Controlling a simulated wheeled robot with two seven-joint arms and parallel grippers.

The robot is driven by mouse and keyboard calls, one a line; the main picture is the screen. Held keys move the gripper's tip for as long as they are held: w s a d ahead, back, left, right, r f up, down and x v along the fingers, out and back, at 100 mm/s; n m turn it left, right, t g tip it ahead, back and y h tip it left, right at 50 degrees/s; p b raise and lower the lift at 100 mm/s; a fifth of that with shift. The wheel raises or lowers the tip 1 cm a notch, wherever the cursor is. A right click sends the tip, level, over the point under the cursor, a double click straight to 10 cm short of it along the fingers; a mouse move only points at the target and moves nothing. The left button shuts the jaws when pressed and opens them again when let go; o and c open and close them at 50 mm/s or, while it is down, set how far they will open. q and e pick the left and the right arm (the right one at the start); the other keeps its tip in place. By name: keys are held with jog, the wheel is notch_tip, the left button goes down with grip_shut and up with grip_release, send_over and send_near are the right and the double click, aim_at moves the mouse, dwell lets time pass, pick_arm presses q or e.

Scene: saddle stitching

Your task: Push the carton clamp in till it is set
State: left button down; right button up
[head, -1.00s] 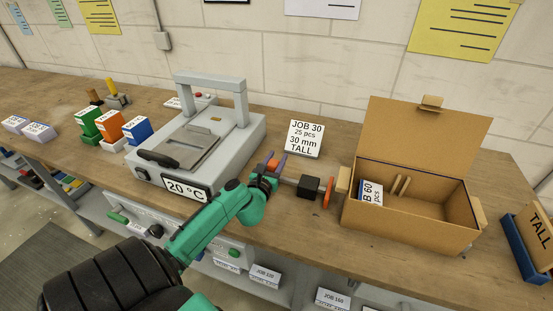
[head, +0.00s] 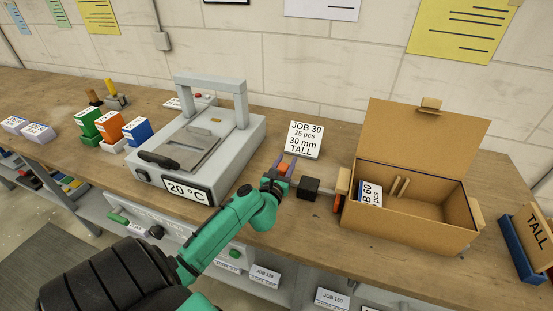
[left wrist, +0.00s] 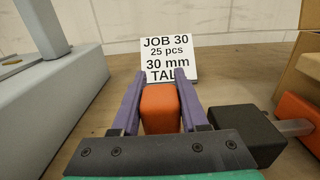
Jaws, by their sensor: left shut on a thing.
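The carton (head: 425,237) is an open brown box at the right of the head view, its lid raised. The clamp stands at its left side: a black block (head: 308,188), a grey rod and an orange pad (head: 339,188). The pad appears to be up against the wooden block on the carton's left wall; exact contact is hard to tell. My left gripper (head: 283,168) is shut on the clamp's orange handle (left wrist: 160,108), with one purple finger on each side. The black block also shows in the left wrist view (left wrist: 245,132). My right gripper is not in view.
A job card (head: 305,139) reading 30 mm TALL stands behind the clamp. A grey press (head: 245,125) with a 20 °C display is left of my gripper. A blue holder (head: 520,245) with a TALL card is far right. The bench between card and carton is clear.

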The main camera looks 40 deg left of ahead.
pick_arm(q)
jog(key=shift+w+d+f, duration=0.1)
jog(key=shift+w+d, duration=0.1)
jog(key=shift+d, duration=0.55)
jog(key=shift+c, duration=2.1)
grip_release()
jog(key=b+v, duration=0.2)
jog(key=v, duration=1.2)
jog(key=shift+s+d+b, duration=0.1)
jog(key=shift+s+b, duration=0.05)
jog(key=shift+b, duration=0.15)
jog(key=shift+s+d, duration=0.1)
jog(key=shift+s, duration=0.05)
